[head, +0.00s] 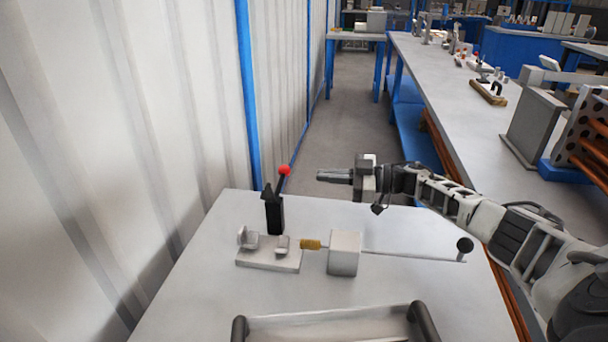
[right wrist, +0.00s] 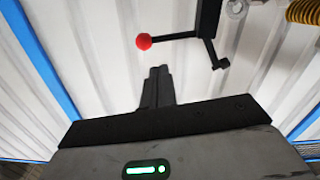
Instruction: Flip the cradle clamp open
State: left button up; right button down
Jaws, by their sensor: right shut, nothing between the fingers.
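The cradle clamp is a black post (head: 274,216) with a black lever that ends in a red ball knob (head: 284,171). It stands at the back of a pale cradle base (head: 268,259) on the table. The lever tilts up and to the right in the head view. In the right wrist view the red knob (right wrist: 144,41) and black lever arm (right wrist: 178,36) show ahead of the fingers. My right gripper (head: 320,176) is shut and empty, to the right of the knob and apart from it. My left gripper is not in view.
A white block (head: 345,253) with a brass-coloured spring (head: 310,244) and a rod ending in a black ball (head: 464,245) sits right of the cradle. A tray with dark handles (head: 330,326) is at the front. A corrugated wall (head: 120,130) rises at left.

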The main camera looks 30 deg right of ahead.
jog(key=v, duration=0.7)
jog(key=shift+s+d+b, duration=0.2)
jog(key=shift+s+b, duration=0.05)
jog(key=shift+b, duration=0.05)
